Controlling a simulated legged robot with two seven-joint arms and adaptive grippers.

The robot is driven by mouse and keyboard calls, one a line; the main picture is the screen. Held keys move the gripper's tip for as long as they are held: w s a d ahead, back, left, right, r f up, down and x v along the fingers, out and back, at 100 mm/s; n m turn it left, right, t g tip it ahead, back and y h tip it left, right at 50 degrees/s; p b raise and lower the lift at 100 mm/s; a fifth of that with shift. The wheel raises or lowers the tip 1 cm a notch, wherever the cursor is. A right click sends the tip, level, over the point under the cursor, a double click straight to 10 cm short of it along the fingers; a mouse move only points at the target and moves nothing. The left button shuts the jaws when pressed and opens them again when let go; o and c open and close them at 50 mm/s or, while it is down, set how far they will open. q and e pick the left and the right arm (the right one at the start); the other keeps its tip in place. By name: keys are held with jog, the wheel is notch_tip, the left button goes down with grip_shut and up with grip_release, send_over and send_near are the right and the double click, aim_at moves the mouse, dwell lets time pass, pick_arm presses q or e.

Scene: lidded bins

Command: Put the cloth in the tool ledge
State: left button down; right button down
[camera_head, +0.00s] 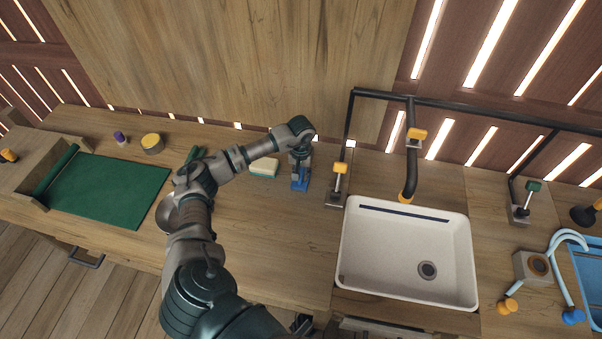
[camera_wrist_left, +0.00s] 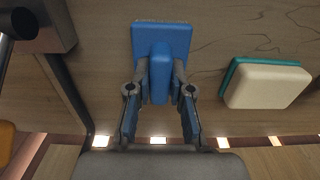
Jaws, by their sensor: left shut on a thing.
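My left gripper (camera_head: 300,161) reaches over the counter beside the sink and is shut on the handle of a blue scrubber-like tool (camera_head: 300,184). In the left wrist view the fingers (camera_wrist_left: 160,92) close on both sides of the upright blue handle, above a square blue base (camera_wrist_left: 145,38). Whether the base touches the counter I cannot tell. I cannot surely pick out a cloth; a flat green sheet (camera_head: 112,192) with a rolled green edge lies at the left, by a wooden ledge (camera_head: 28,182). Which part is the tool ledge is unclear. My right gripper does not show.
A cream and green sponge (camera_head: 264,167) lies just left of the blue tool; it also shows in the left wrist view (camera_wrist_left: 268,84). The white sink (camera_head: 390,260) and black faucet (camera_head: 411,165) are at right. A yellow-topped jar (camera_head: 152,142) stands near the wall.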

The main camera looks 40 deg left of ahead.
pick_arm(q)
jog(key=shift+a, duration=0.15)
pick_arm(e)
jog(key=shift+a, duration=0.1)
pick_arm(q)
jog(key=c, duration=1.3)
grip_release()
jog(key=shift+a, duration=0.1)
jog(key=shift+c, duration=0.2)
jog(key=shift+o, duration=1.4)
jog(key=shift+a+f, duration=0.1)
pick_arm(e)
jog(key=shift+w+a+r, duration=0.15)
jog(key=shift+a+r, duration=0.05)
pick_arm(q)
jog(key=shift+d, duration=0.2)
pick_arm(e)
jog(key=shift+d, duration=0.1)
pick_arm(q)
jog(key=shift+r, duration=0.35)
notch_tip(320, 180, up, 12)
jog(key=shift+f, duration=0.2)
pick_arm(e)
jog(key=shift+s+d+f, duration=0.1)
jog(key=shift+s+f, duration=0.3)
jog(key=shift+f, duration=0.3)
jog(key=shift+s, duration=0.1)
